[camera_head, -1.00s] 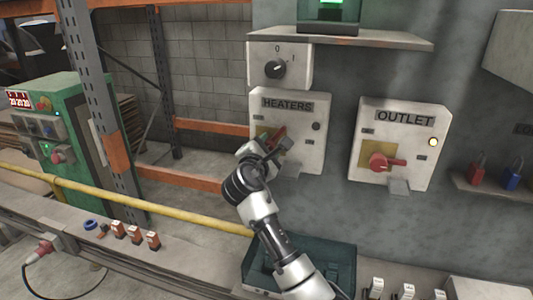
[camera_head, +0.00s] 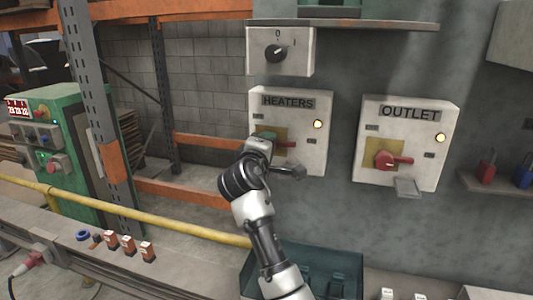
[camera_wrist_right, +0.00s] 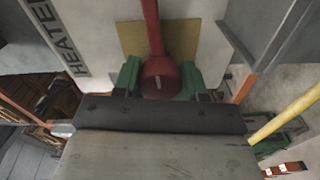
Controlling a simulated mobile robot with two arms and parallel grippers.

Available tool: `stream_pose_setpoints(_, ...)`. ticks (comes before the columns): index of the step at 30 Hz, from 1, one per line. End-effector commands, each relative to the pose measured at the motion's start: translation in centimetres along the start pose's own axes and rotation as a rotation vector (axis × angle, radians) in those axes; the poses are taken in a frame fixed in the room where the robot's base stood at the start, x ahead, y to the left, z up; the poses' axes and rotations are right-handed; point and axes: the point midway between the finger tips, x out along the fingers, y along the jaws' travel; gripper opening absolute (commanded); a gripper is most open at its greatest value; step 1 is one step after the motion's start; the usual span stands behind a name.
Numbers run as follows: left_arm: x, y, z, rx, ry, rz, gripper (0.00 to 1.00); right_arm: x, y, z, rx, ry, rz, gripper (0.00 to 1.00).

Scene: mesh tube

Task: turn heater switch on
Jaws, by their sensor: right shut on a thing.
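The white HEATERS box (camera_head: 310,160) is on the wall in the middle of the head view. Its red rotary switch (camera_head: 286,144) has its handle level, pointing right, and its round lamp (camera_head: 318,124) glows yellow-orange. My right gripper (camera_head: 268,138) is at the switch, and its wrist partly hides the knob. In the right wrist view, the green fingers of my right gripper (camera_wrist_right: 158,78) are on both sides of the red switch knob (camera_wrist_right: 160,80), shut on it. My left gripper is not in view.
The OUTLET box (camera_head: 415,160) to the right has a level red handle and a lit lamp. A dial box (camera_head: 259,51) is above the HEATERS box. A yellow pipe (camera_head: 150,220) runs along the lower left. Padlocks (camera_head: 487,167) stand on a shelf at the right.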

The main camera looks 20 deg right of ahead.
Motion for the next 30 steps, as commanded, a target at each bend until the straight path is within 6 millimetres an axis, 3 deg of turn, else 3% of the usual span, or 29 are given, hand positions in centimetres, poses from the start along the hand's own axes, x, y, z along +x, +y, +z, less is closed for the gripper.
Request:
stream_pose_setpoints(23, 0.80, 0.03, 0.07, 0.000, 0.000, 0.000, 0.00, 0.00, -0.22, -0.01, 0.095, 0.000, -0.005, 0.18)
stream_pose_setpoints(24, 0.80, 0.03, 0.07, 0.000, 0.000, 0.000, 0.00, 0.00, -0.22, 0.00, 0.096, 0.000, -0.005, 0.48)
stream_pose_setpoints(28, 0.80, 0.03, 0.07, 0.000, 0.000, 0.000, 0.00, 0.00, -0.16, -0.01, 0.095, 0.000, -0.004, 0.67)
stream_pose_setpoints(30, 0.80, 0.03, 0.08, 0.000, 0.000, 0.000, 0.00, 0.00, -0.12, 0.00, 0.095, 0.000, -0.003, 0.67)
